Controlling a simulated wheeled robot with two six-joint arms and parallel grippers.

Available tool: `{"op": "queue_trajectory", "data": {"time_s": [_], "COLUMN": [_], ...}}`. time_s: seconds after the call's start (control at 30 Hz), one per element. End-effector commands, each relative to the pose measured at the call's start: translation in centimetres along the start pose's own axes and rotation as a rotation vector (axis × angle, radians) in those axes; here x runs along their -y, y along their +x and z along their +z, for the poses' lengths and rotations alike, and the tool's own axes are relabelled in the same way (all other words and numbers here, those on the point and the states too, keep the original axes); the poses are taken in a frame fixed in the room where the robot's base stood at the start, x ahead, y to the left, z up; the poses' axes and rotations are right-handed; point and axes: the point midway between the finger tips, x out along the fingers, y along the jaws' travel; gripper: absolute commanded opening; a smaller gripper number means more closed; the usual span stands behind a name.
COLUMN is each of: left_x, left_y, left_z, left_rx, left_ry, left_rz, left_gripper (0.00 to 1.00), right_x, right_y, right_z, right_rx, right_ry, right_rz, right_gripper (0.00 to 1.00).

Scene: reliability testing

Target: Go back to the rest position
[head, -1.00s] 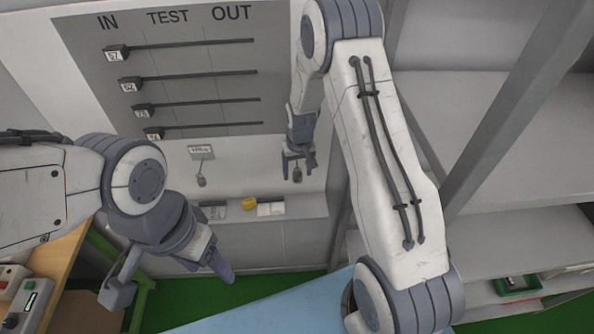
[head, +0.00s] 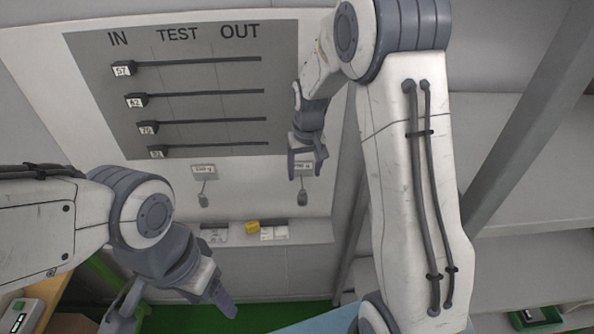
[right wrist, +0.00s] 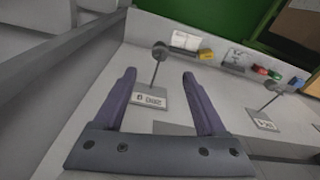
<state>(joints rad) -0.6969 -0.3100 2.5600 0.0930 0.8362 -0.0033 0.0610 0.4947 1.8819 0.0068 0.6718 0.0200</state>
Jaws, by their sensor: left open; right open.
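My left gripper (head: 224,298) hangs at the lower left of the head view, pointing down and to the right. One purple finger shows clearly; it is open and nothing shows in it. My right gripper (head: 305,170) is in front of the white wall, just right of the sliding board, with its fingers pointing down. In the right wrist view its two purple fingers (right wrist: 160,82) are spread apart. A hanging weight tag (right wrist: 149,97) shows between them, further off, and is not gripped.
The grey IN/TEST/OUT board (head: 190,75) fills the upper left. A ledge (head: 322,231) below carries a yellow item (head: 252,227) and white cards (head: 274,233). Grey shelves (head: 540,160) stand at right, with a green tray (head: 535,317) low down. Another tag (right wrist: 262,120) hangs at right.

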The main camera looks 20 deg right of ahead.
Motion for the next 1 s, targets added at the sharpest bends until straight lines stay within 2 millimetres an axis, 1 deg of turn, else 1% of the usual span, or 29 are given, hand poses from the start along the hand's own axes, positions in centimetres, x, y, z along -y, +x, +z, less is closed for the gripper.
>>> {"op": "queue_trajectory", "data": {"time_s": [0.17, 0.27, 0.33, 0.37, 0.4, 0.47, 0.5, 0.57, 0.6, 0.7, 0.8, 0.83, 0.9, 1.0], "left_x": [0.0, 0.1, 0.1, 0.1, 0.2, 0.3, 0.3, 0.4, 0.4, 0.5, 0.5, 0.6, 0.6, 0.6], "left_y": [0.2, 0.8, 1.6, 2.1, 2.8, 3.8, 4.4, 5.3, 5.8, 6.9, 7.5, 7.6, 7.8, 7.8], "left_z": [0.0, 0.0, 0.1, 0.1, 0.1, 0.2, 0.2, 0.3, 0.3, 0.4, 0.4, 0.4, 0.4, 0.4], "left_rx": [0.000, 0.000, 0.000, 0.000, 0.000, 0.000, 0.000, 0.000, 0.000, 0.000, 0.000, 0.000, 0.000, 0.000], "left_ry": [0.000, 0.000, -0.001, -0.001, -0.001, -0.002, -0.002, -0.003, -0.003, -0.004, -0.004, -0.004, -0.005, -0.005], "left_rz": [0.000, 0.000, 0.000, 0.000, 0.000, 0.000, 0.000, 0.000, 0.000, 0.000, 0.000, 0.000, 0.000, 0.000], "left_gripper": [0.65, 0.65, 0.65, 0.65, 0.65, 0.65, 0.65, 0.65, 0.65, 0.65, 0.65, 0.65, 0.65, 0.65], "right_x": [0.2, 2.1, 4.7, 6.0, 7.8, 10.4, 11.8, 13.2, 13.9, 14.4, 14.2, 14.1, 13.8, 13.7], "right_y": [-0.5, -0.9, -1.6, -1.9, -2.4, -3.0, -3.3, -3.6, -3.7, -3.6, -3.3, -3.2, -3.1, -3.1], "right_z": [0.1, 1.3, 3.3, 4.6, 6.6, 10.2, 12.8, 16.7, 19.2, 24.6, 28.2, 28.9, 30.1, 30.7], "right_rx": [-0.001, -0.001, 0.002, 0.003, 0.006, 0.013, 0.018, 0.026, 0.031, 0.046, 0.056, 0.060, 0.064, 0.067], "right_ry": [-0.005, -0.046, -0.106, -0.140, -0.192, -0.276, -0.334, -0.417, -0.470, -0.582, -0.661, -0.679, -0.706, -0.720], "right_rz": [-0.001, -0.008, -0.019, -0.025, -0.033, -0.047, -0.057, -0.071, -0.079, -0.097, -0.109, -0.110, -0.114, -0.116], "right_gripper": [0.74, 0.74, 0.74, 0.74, 0.74, 0.74, 0.74, 0.74, 0.74, 0.74, 0.74, 0.74, 0.74, 0.74]}}
